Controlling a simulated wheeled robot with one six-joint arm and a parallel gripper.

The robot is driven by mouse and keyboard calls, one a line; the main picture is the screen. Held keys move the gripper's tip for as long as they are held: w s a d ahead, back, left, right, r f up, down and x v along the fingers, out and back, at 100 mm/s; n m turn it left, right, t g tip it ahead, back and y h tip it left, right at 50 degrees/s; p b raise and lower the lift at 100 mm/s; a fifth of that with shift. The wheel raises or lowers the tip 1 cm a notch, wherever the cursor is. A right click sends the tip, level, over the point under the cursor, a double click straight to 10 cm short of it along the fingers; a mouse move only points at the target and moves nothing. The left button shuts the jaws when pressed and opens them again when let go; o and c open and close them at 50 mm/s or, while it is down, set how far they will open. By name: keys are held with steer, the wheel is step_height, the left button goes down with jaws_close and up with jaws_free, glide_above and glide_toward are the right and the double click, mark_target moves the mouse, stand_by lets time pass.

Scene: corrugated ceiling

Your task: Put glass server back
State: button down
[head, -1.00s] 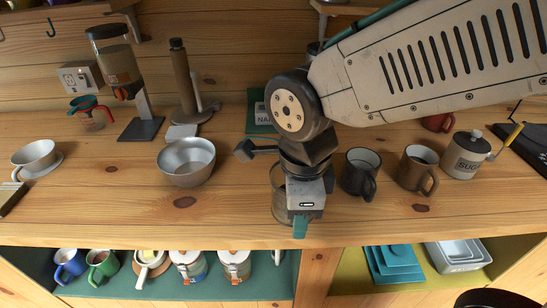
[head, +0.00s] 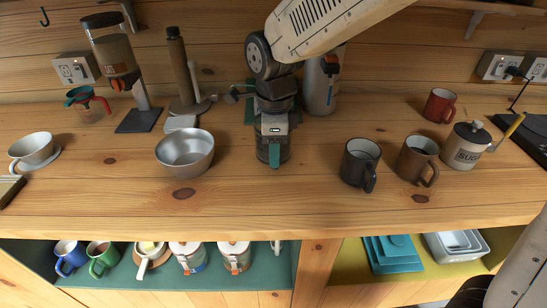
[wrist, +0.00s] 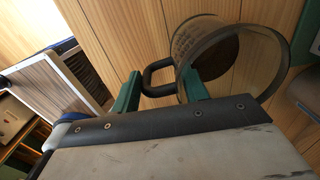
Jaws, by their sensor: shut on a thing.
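The glass server, a clear round vessel with a dark handle, shows in the wrist view (wrist: 262,48) with its open rim towards the camera. My gripper (wrist: 165,90) has its teal fingers at the handle and is shut on it. In the head view my gripper (head: 274,155) is over the back middle of the counter, right of the metal bowl. The glass server (head: 260,150) is mostly hidden there behind my gripper. I cannot tell whether its base touches the counter.
A metal bowl (head: 186,157) stands left of my gripper, a grey canister (head: 322,85) behind right. The counter (head: 265,205) is clear in front. A coffee grinder (head: 118,60) stands back left.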

steer(key=shift+f, duration=1.55)
steer(key=shift+f, duration=0.15)
steer(key=c, duration=0.7)
jaws_free()
steer(key=shift+c, duration=0.2)
